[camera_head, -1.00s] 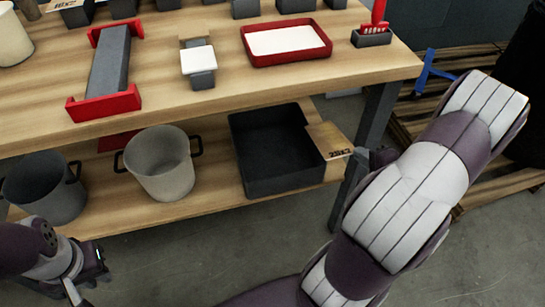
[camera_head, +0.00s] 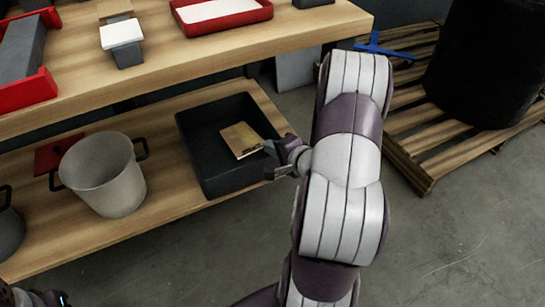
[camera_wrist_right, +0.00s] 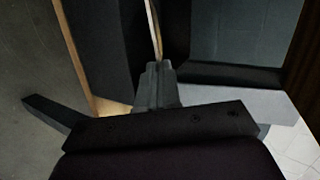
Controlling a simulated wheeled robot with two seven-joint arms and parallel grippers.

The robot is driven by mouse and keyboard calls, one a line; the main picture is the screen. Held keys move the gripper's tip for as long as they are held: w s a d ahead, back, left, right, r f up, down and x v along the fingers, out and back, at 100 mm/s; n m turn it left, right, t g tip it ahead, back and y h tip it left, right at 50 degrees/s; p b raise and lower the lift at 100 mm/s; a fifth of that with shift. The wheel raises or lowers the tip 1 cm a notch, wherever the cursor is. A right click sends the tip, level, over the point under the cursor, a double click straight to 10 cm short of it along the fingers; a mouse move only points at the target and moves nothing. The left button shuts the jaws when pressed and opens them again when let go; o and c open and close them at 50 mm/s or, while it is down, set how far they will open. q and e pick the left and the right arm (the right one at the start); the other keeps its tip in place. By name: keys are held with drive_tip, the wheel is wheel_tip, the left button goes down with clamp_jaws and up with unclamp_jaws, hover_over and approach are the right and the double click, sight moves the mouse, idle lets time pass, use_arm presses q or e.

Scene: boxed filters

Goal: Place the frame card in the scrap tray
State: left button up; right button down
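The frame card (camera_head: 242,140), a tan card, is held by my right gripper (camera_head: 270,148) over the dark tray (camera_head: 188,150) on the lower shelf. The card appears inside the tray's outline; its height above the floor of the tray is hard to tell. In the right wrist view my right gripper (camera_wrist_right: 157,85) is shut on the card (camera_wrist_right: 154,30), which shows edge-on. Part of my left arm's end (camera_head: 45,298) shows at the bottom left corner; its fingers cannot be made out.
A light grey bucket (camera_head: 103,175) with dark handles stands left of the dark tray, with a flat red piece (camera_head: 58,153) behind it. The upper tabletop (camera_head: 170,65) overhangs the shelf and holds a red tray (camera_head: 220,22). A pallet (camera_head: 440,135) is at the right.

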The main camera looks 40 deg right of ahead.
drive_tip(key=shift+f, duration=0.5)
drive_tip(key=c, duration=1.8)
unclamp_jaws()
drive_tip(key=shift+f, duration=0.2)
drive_tip(key=o, duration=0.5)
drive_tip(key=shift+c, duration=0.2)
use_arm(q)
drive_tip(key=shift+f, duration=0.4)
